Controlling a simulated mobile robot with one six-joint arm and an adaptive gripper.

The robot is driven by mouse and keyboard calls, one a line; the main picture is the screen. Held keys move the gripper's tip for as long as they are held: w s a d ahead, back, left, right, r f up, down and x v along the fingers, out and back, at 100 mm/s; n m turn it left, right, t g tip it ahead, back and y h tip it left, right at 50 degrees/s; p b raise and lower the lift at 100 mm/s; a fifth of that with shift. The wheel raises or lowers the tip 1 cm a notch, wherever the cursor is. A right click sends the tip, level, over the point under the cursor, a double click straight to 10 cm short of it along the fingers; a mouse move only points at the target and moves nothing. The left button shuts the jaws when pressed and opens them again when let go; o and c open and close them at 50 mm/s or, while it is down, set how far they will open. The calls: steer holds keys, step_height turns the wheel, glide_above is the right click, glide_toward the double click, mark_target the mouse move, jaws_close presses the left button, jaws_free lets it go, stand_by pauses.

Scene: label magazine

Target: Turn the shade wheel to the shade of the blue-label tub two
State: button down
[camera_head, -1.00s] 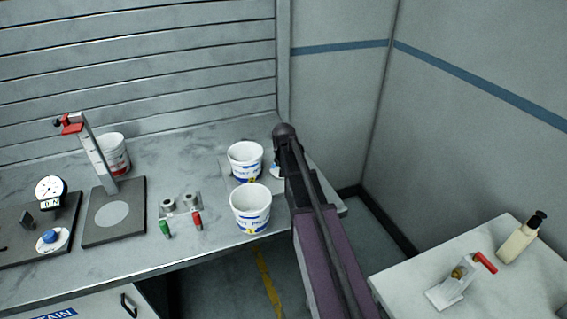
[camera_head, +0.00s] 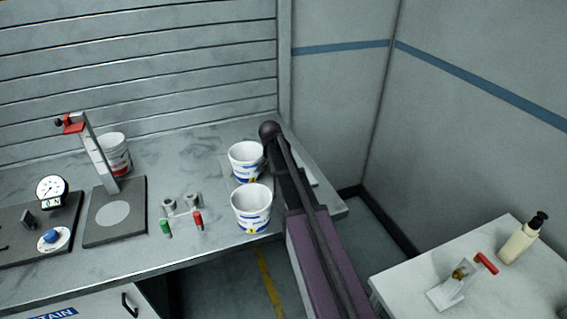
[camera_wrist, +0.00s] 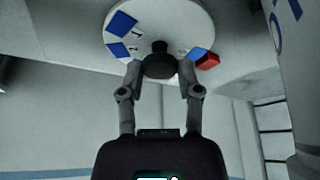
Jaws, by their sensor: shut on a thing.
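The shade wheel (camera_wrist: 180,18) shows in the wrist view as a white disc with blue patches and small dark marks near its rim. My gripper (camera_wrist: 159,68) is shut on its dark centre knob (camera_wrist: 158,48), one finger on each side. A red block (camera_wrist: 208,61) sits at the disc's edge, close to a blue patch. In the head view my arm hides the wheel. Two white tubs with blue labels stand just left of my arm, a back one (camera_head: 246,154) and a front one (camera_head: 251,202). Their small yellow marks are too small to read.
A red-label tub (camera_head: 118,160) stands behind a press stand (camera_head: 97,160). A dial gauge (camera_head: 51,190), a blue knob (camera_head: 50,236) and green (camera_head: 165,228) and red (camera_head: 198,220) handles are farther left. A side table (camera_head: 400,287) holds a pump bottle (camera_head: 523,240).

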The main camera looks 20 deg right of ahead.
steer(key=shift+s, duration=0.15)
steer(key=shift+c, duration=1.5)
jaws_free()
steer(key=shift+n, duration=0.4)
